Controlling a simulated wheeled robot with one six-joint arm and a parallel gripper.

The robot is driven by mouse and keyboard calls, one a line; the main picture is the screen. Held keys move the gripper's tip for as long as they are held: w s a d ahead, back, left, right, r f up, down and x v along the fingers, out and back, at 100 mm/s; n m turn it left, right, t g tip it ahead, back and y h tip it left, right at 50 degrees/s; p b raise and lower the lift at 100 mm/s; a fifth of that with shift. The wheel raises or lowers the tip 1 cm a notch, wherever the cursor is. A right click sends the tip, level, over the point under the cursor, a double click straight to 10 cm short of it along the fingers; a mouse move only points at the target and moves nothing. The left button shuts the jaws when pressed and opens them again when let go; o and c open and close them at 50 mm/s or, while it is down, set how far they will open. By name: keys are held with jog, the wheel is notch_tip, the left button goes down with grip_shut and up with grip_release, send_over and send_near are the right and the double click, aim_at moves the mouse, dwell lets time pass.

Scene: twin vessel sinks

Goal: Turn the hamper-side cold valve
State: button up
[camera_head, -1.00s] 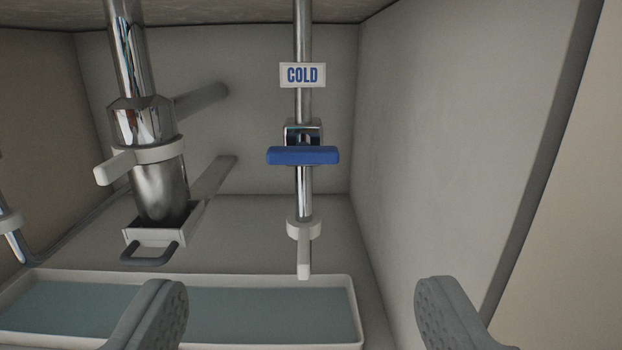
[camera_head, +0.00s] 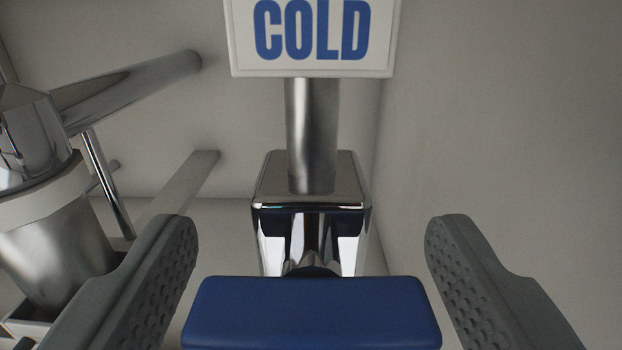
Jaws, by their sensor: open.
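The cold valve has a blue bar handle (camera_head: 311,312) that lies crosswise in front of a chrome valve body (camera_head: 311,225). The body sits on a vertical chrome pipe (camera_head: 312,130) under a white sign reading COLD (camera_head: 312,38). My gripper (camera_head: 311,270) is open, with one grey finger to the left of the handle and one to the right. Both fingers look apart from the handle, with a narrow gap at each side. Nothing is held. The pipe below the handle is hidden by it.
A chrome drain trap (camera_head: 55,245) with a pale collar (camera_head: 40,190) stands close on the left, partly behind my left finger. A chrome pipe (camera_head: 130,90) runs from it to the back wall. A plain grey side wall (camera_head: 500,130) is on the right.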

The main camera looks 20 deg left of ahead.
jog(key=shift+w+a, duration=0.15)
jog(key=shift+w, duration=0.45)
jog(key=c, duration=1)
jog(key=shift+o, duration=0.2)
jog(key=shift+n, duration=2.3)
jog(key=o, duration=1)
jog(key=shift+c, duration=0.2)
jog(key=shift+s, duration=0.1)
